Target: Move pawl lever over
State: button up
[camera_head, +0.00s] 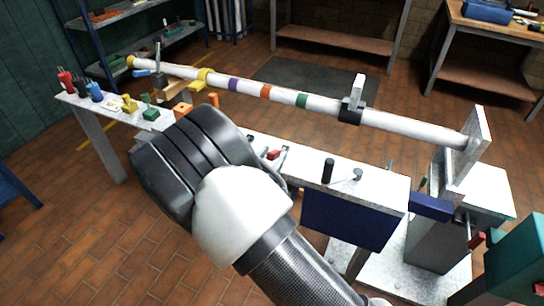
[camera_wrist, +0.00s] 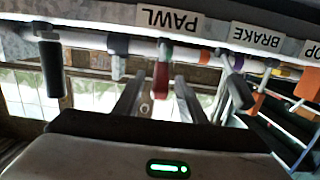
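In the wrist view, which is upside down, a PAWL label (camera_wrist: 168,20) sits on the panel edge. Below it hangs a lever with a red handle (camera_wrist: 161,78). My gripper (camera_wrist: 159,84) is open, with one finger on each side of the red handle. Gaps show between the handle and both fingers, so I see no grip on it. In the head view a small red handle (camera_head: 273,154) shows just right of my wrist; my arm hides the fingers there.
A BRAKE label (camera_wrist: 257,38) and a dark-handled lever (camera_wrist: 238,92) are close beside my gripper. A black lever (camera_wrist: 52,68) stands on the other side. In the head view, a long white mast (camera_head: 330,106) runs behind the bench (camera_head: 385,190).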

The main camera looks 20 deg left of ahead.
jog(key=s+r+p, duration=0.2)
jog(key=s+p, duration=0.1)
jog(key=s, duration=1.4)
jog(key=shift+s, duration=0.15)
